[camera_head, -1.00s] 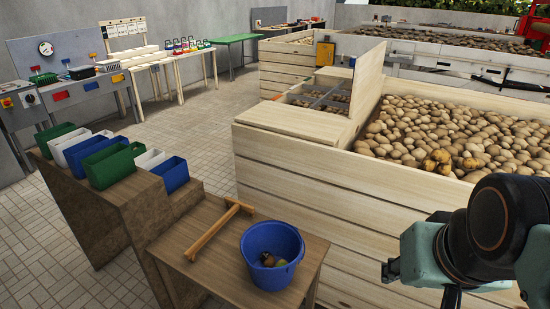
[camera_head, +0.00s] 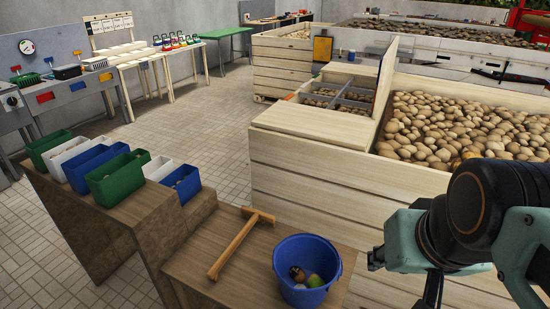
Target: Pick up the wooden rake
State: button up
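The wooden rake (camera_head: 236,244) lies on the small wooden table (camera_head: 200,262), left of a blue bucket (camera_head: 310,257). It has a short crosspiece at its far end, and its handle runs toward the near left. My gripper (camera_head: 380,262) is at the lower right, right of the bucket and apart from the rake. Only part of the gripper shows, seen from the side, so whether its fingers are apart is unclear. Nothing is seen held in it.
The blue bucket holds a few potatoes or similar items. Green, white and blue bins (camera_head: 118,178) stand on a stepped wooden stand at left. A large wooden crate (camera_head: 335,190) of potatoes stands behind the table. Tiled floor (camera_head: 185,125) lies open beyond the bins.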

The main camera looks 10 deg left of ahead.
aim_at(212, 274)
jog(key=i+j, duration=0.1)
jog(key=j, duration=0.25)
jog(key=i+j, duration=0.1)
jog(key=j, duration=0.25)
jog(key=i+j, duration=0.1)
jog(key=j, duration=0.25)
jog(key=i+j, duration=0.1)
jog(key=j, duration=0.25)
